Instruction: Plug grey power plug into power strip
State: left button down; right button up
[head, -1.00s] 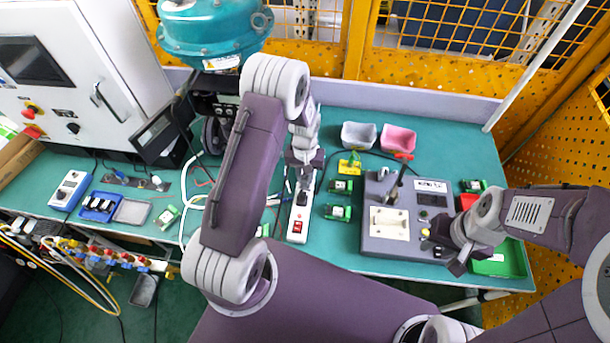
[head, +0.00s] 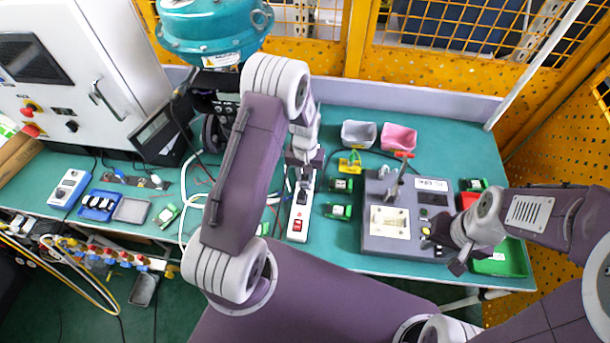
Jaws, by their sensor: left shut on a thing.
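The white power strip (head: 297,229) lies lengthwise on the green bench, with a red switch at its near end. My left gripper (head: 303,182) points down over the strip's middle part, shut on a dark plug-like piece, which I take to be the grey power plug (head: 302,193). The plug is small and partly hidden by the gripper; I cannot tell how deep it sits in a socket. My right gripper (head: 447,256) hangs at the front right corner of the grey test box, and its fingers are too unclear to judge.
The grey test box (head: 376,246) with a lever stands right of the strip. Green terminal blocks (head: 338,211) lie between them. Grey (head: 358,134) and pink (head: 399,138) bins stand behind. A green tray (head: 508,262) is at the right. White cable loops left of the strip.

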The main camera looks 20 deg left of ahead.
pick_arm(q)
jog(key=shift+s+f, duration=0.1)
dwell(0.5)
jog(key=c, duration=1.5)
grip_release()
jog(key=o, duration=0.3)
jog(key=o, duration=0.4)
jog(key=shift+c, duration=0.2)
notch_tip(320, 180, up, 7)
jog(key=p, duration=0.6)
